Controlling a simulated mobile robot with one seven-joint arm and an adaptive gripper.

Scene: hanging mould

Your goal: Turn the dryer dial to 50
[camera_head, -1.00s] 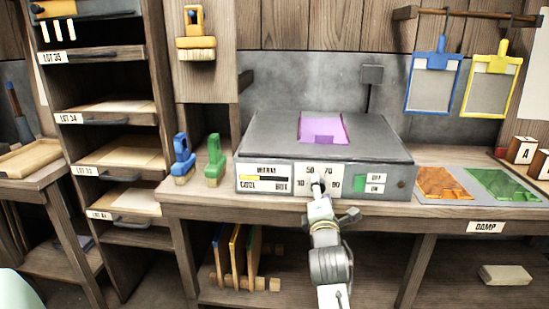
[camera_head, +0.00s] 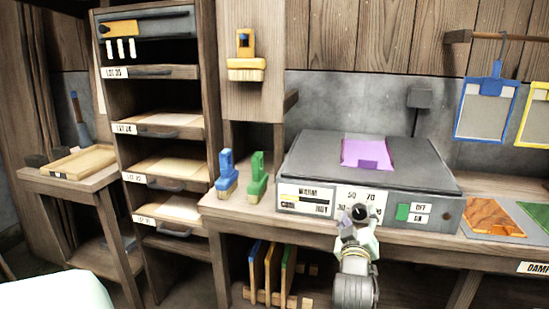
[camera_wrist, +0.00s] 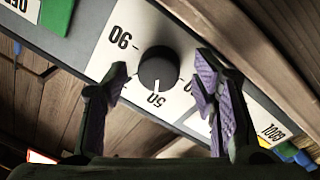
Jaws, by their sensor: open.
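The dryer (camera_head: 375,160) is a grey box on the bench with a purple sheet on top. Its black round dial (camera_wrist: 160,69) sits on a white panel and also shows in the head view (camera_head: 361,212). In the wrist view, 90 and 50 read upside down, with 50 close below the knob. A pale mark lies at the knob's edge near 50; I cannot tell if it is the pointer. My gripper (camera_wrist: 160,92) is open, with one purple-padded finger on each side of the dial, apart from it. The fingers hide other numbers. In the head view, my gripper (camera_head: 357,218) covers the panel's lower part.
The green OFF/ON switch (camera_head: 402,212) is right of the dial, and the WARM gauge (camera_head: 306,199) is left. Blue (camera_head: 227,173) and green (camera_head: 258,176) handled tools stand left of the dryer. The bench edge runs just below the dial.

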